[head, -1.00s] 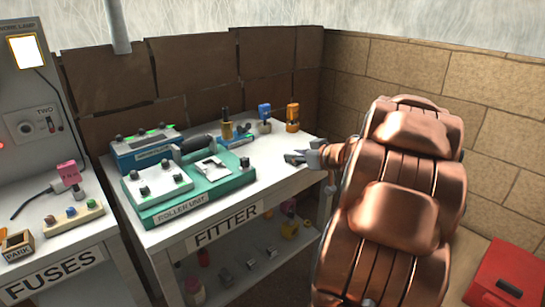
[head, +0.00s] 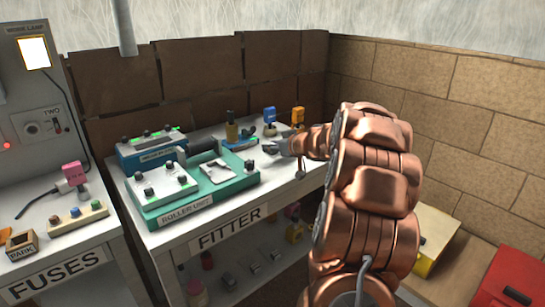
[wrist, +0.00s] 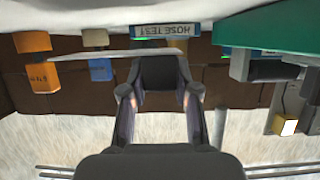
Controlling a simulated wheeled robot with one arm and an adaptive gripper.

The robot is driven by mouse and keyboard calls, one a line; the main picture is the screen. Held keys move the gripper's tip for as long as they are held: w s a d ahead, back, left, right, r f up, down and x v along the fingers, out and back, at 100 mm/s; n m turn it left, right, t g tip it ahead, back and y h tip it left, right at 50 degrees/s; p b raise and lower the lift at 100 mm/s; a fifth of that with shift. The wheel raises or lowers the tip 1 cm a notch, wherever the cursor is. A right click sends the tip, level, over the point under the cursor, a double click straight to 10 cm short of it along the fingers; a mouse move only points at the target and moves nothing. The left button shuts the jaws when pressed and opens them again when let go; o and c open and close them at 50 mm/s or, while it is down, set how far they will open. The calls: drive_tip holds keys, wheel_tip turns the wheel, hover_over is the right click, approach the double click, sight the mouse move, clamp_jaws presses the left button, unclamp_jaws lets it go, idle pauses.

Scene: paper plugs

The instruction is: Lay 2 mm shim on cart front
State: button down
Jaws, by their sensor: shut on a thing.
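My gripper (head: 275,148) is over the far right part of the white bench, right of the teal roller unit. In the wrist view, which is upside down, my gripper (wrist: 160,68) is shut on a thin pale strip (wrist: 110,54), seen edge-on. It looks like the shim; no thickness mark is readable. The teal roller unit (head: 240,184) carries a white block (head: 160,188) with green-lit knobs and a pale plate with a dark notch (head: 216,171). Which part is the cart cannot be told.
A blue unit (head: 140,150) stands behind the roller unit. A blue tagged piece (head: 269,117) and an orange one (head: 297,117) stand at the bench's back. A hose test block (wrist: 153,31) is near the gripper. A yellow box (head: 432,240) and red case (head: 517,272) lie right.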

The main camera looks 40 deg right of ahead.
sight(276, 155)
drive_tip(key=shift+f+b, duration=0.55)
drive_tip(key=shift+f, duration=1.2)
drive_tip(key=shift+f, duration=0.15)
drive_tip(key=c, duration=0.9)
unclamp_jaws()
drive_tip(key=shift+s+r, duration=0.25)
drive_tip(key=shift+r, duration=0.05)
drive_tip(key=p+v, duration=0.1)
drive_tip(key=v, duration=1)
drive_tip(key=shift+s+p, duration=0.25)
drive_tip(key=shift+p, duration=0.05)
